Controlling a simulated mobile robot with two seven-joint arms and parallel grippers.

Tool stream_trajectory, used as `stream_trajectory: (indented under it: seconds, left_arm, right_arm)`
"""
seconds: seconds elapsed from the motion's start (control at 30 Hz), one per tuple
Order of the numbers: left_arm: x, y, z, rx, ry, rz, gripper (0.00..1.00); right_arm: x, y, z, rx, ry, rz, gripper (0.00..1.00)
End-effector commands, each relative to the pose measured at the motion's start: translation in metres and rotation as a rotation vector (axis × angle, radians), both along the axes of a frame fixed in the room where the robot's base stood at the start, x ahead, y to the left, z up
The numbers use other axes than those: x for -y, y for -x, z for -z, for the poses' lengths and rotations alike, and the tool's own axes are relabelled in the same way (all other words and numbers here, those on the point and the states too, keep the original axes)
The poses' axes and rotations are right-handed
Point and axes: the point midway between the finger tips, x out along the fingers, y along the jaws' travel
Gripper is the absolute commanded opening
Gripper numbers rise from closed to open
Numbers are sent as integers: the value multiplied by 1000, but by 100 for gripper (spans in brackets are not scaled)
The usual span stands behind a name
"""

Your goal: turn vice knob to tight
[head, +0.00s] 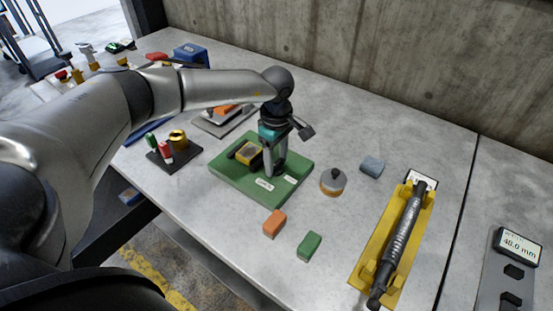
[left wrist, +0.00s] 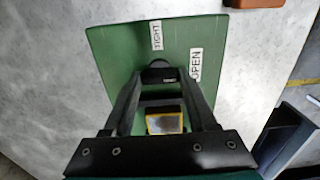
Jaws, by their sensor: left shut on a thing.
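The vice stands on a green board (head: 231,182); it is dark and has a yellow block (head: 249,154) in it. My left gripper (head: 273,170) points down over the board, right of the block. In the left wrist view, the black rounded knob (left wrist: 158,67) shows between the tips of my left gripper (left wrist: 160,76), which is shut on it. The fingers hide much of the knob. White labels TIGHT (left wrist: 156,35) and OPEN (left wrist: 195,65) are on the board (left wrist: 112,50) beyond the fingers. The knob's pointing direction cannot be made out. My right gripper is not in view.
A round weight-like object (head: 333,182), an orange block (head: 274,223), a green block (head: 309,246) and a grey-blue block (head: 371,166) lie near the board. A yellow cradle (head: 366,263) holds a long dark tool (head: 402,240).

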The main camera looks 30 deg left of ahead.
Motion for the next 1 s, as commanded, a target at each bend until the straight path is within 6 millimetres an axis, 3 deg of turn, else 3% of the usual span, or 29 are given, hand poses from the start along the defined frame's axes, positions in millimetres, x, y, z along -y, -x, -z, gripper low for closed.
stream_trajectory:
  seconds: [0.07,0.33,0.67,1.0]
  left_arm:
    - [0,0,0,0,0,0,32]
    - [0,0,0,-1,0,0,2]
    - [0,0,0,-2,1,-46,2]
    - [1,0,-1,-2,1,-280,2]
  right_arm:
    - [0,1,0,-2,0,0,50]
    - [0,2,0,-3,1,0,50]
    - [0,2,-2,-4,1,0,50]
    - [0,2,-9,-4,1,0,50]
